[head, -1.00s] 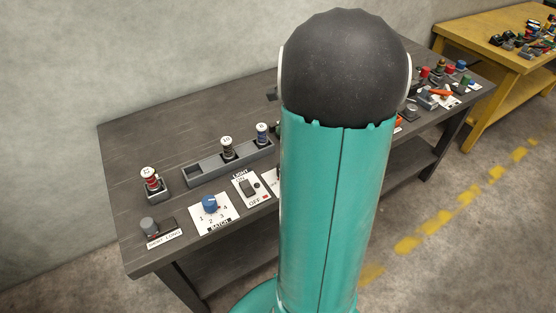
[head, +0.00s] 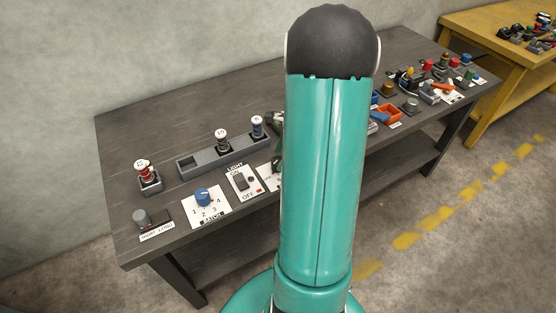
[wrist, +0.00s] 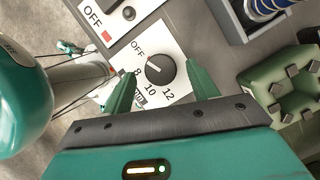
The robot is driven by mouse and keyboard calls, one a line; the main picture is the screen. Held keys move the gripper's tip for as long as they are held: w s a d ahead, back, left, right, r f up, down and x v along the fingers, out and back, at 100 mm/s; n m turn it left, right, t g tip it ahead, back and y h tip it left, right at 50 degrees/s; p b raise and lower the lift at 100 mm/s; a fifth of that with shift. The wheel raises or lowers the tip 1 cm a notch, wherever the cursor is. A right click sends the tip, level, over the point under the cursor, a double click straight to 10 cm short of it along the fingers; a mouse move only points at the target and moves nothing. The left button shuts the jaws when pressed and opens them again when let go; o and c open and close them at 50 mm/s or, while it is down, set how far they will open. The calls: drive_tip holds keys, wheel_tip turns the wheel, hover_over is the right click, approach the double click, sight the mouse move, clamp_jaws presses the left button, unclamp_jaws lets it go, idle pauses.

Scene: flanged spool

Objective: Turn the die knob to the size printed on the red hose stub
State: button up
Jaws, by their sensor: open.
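The die knob (wrist: 160,69) is black and round on a white plate marked OFF, 8, 10 and 12. A small light mark sits on its left part; I cannot tell surely which marking it points to. My gripper (wrist: 163,86) is open, one green finger on each side of the knob in the wrist view, with visible gaps. Whether the tips are at knob height is unclear. The red hose stub (head: 148,174) stands upright in a grey holder at the bench's left end. Its white top tag (head: 140,163) seems to read 12, but is tiny. My arm hides the gripper in the head view.
A grey rack (head: 205,163) holds two other tagged stubs. A blue-knobbed plate (head: 205,213) and a light switch plate (head: 243,184) lie in front. A green block with dark pads (wrist: 285,85) stands close right of the gripper in the wrist view.

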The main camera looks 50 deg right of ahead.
sight(278, 160)
drive_tip(key=shift+x, duration=1.5)
drive_tip(key=c, duration=1)
